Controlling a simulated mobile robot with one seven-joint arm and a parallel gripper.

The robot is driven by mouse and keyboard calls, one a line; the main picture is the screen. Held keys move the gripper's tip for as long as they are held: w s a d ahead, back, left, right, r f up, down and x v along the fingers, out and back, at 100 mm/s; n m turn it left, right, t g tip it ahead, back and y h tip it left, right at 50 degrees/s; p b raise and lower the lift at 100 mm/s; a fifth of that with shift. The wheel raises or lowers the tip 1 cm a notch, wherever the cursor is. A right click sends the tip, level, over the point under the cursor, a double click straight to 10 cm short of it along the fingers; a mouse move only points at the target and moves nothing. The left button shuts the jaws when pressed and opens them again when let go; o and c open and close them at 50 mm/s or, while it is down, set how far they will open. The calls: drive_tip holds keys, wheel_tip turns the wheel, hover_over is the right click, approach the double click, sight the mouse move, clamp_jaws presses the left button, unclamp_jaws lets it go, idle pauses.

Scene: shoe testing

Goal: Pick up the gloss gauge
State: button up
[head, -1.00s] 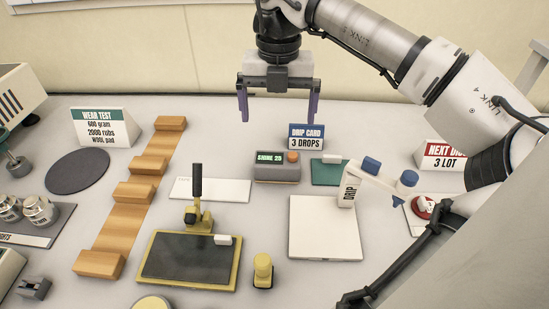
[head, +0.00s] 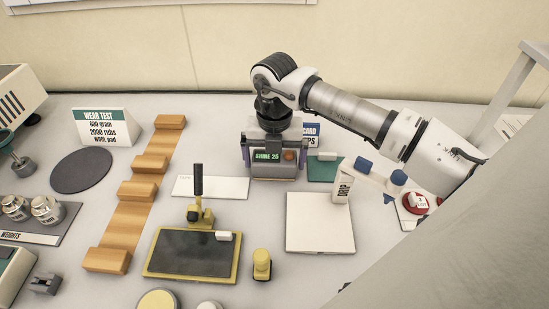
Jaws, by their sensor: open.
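The gloss gauge (head: 275,170) is a small grey box with a green display reading "SHINE 25" and an orange button. It sits on the white table, behind the white square plate and right of a white strip. My gripper (head: 274,163) is directly over and behind it, pointing down. Its purple fingers are apart, one at the gauge's left side and one at its right. The gripper is open. I cannot tell whether the fingers touch the gauge. The gripper body hides the gauge's rear top.
A drip card sign (head: 311,134) stands just behind right, partly hidden. A green pad (head: 323,169) lies close to the right. A wooden rack (head: 133,205) and a yellow-framed black pad (head: 195,255) lie leftward and in front.

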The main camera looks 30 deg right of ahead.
drive_tip(key=shift+f, duration=0.25)
drive_tip(key=shift+r, duration=0.15)
drive_tip(key=c, duration=1)
